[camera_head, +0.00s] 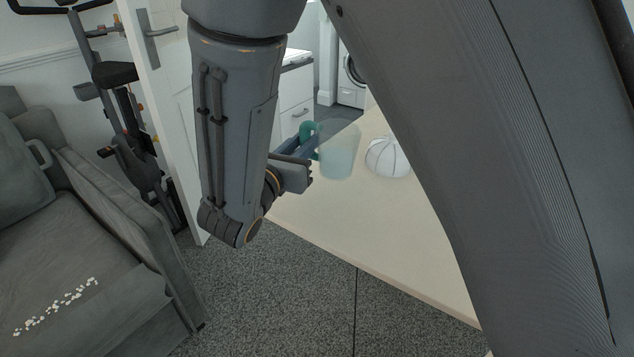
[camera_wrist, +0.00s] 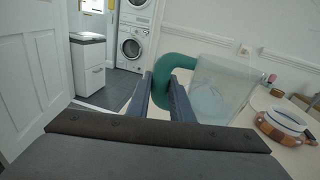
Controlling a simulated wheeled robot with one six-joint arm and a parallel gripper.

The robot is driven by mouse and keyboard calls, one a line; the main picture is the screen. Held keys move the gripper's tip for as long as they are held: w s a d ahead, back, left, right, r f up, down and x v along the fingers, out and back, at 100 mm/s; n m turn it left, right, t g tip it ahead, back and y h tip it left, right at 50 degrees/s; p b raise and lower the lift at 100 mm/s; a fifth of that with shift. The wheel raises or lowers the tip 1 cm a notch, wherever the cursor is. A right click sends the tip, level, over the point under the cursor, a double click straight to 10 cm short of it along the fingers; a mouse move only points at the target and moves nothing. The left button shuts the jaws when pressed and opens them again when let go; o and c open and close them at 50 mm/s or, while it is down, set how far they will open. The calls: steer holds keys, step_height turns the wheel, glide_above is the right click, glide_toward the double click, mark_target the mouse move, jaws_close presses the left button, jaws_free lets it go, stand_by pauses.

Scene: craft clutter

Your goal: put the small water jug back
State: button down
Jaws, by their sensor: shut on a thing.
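The small water jug (camera_head: 339,152) is a clear, bluish vessel with a green handle. The jug looks roughly upright in the head view. I cannot tell whether its base touches the table. My arm hides part of the table.
The pale table (camera_head: 378,230) has bare room in front of the jug. A white ribbed round object (camera_head: 388,157) is right of the jug. The wrist view shows a white and brown pot (camera_wrist: 283,124) on the table. A grey sofa (camera_head: 80,230) and a door (camera_head: 165,100) are at left.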

steer(key=shift+f+b, duration=0.35)
steer(key=shift+f, duration=3.25)
steer(key=shift+f, duration=0.15)
steer(key=c, duration=1.6)
jaws_free()
steer(key=shift+r, duration=0.2)
steer(key=v, duration=1.2)
